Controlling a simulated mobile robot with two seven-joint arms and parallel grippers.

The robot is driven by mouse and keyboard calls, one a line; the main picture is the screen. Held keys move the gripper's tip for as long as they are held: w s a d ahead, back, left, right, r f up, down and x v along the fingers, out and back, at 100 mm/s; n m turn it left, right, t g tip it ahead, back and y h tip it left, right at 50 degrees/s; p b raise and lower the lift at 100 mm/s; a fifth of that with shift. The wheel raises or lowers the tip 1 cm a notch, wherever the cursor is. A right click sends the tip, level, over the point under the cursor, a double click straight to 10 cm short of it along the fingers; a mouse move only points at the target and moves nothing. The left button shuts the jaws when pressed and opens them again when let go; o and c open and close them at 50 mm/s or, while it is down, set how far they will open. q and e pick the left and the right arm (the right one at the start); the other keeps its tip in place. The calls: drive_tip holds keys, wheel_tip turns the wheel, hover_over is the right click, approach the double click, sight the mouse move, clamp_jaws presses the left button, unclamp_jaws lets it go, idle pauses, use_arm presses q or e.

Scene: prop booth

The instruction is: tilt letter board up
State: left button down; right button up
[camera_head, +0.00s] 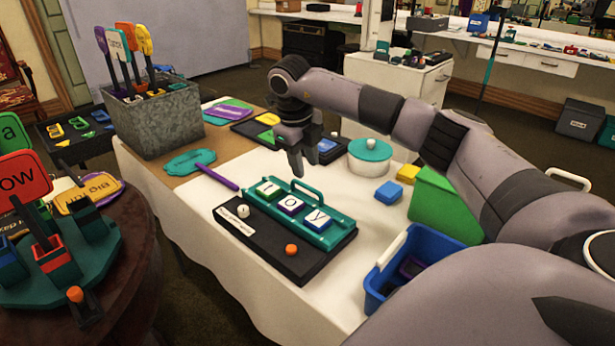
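The letter board (328,240) is a teal rail with lettered tiles, the clearest reading "o" and "y". It lies low on a black base (262,238) on the white-covered table. A teal handle bar (308,188) runs along its far side. The base carries a white label, a white knob (243,211) and an orange knob (291,249). My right gripper (297,174) points down just beyond the board's far left part, close to the handle bar's left end. I cannot tell whether its fingers touch anything or how wide they stand. My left gripper is out of view.
A teal-lidded round box (370,150), blue block (389,192) and yellow block (408,173) lie right of the board. A green wedge (440,203) and blue bin (395,258) stand near my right arm. A purple-handled paddle (217,179) lies left; a grey planter (160,124) stands behind it.

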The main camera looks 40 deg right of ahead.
sight(309, 187)
drive_tip(key=f, duration=0.3)
drive_tip(key=d+f, duration=0.1)
drive_tip(key=f, duration=0.1)
drive_tip(key=shift+f, duration=0.4)
clamp_jaws()
